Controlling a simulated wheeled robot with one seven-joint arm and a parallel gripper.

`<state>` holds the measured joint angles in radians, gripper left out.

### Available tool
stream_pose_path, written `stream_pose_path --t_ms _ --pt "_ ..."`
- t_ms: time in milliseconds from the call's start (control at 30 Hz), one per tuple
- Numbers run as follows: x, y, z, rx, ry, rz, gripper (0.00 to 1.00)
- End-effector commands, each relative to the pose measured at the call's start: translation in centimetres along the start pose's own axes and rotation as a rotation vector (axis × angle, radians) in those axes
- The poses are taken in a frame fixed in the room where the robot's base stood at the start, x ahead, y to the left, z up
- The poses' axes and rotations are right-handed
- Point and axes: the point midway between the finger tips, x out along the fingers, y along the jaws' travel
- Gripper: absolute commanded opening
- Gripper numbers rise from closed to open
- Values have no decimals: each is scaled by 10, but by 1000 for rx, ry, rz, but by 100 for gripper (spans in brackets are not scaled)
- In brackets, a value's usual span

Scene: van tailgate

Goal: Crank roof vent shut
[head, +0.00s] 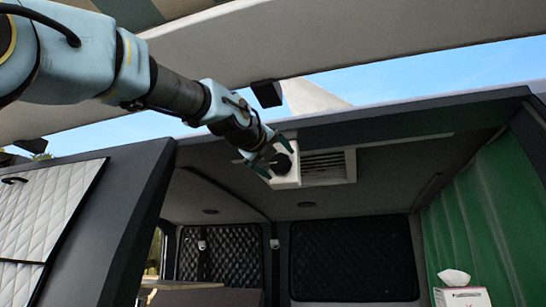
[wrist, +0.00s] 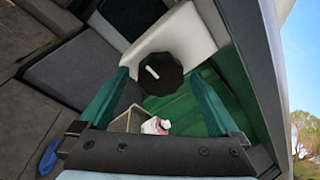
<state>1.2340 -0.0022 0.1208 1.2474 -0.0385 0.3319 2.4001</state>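The roof vent (head: 349,166) is a white box with a slatted grille on the van's ceiling. I cannot tell how far its slats are open. Its black round knob (head: 283,164) is on the left part of the white housing. In the wrist view the knob (wrist: 160,80) has a scalloped edge and a short white mark, and sits by the white housing (wrist: 188,32). My gripper (head: 275,158) is at the knob. In the wrist view my gripper (wrist: 159,75) has its green fingers wide apart, one on each side of the knob, with gaps visible. It holds nothing.
The raised tailgate (head: 350,40) spans above my arm, and the roof's rear edge (head: 400,118) is close to my gripper. A green curtain (head: 485,220) hangs at the right. A tissue box (head: 462,297) stands low at the right. The space below the vent is clear.

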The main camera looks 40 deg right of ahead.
Motion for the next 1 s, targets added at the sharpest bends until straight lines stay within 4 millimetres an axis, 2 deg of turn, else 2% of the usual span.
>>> stream_pose_path --t_ms 67,700,1000 --pt "0 0 0 0 0 0 88" --pt "0 0 0 0 0 0 16" --pt "0 1 -1 -39 -4 -4 16"
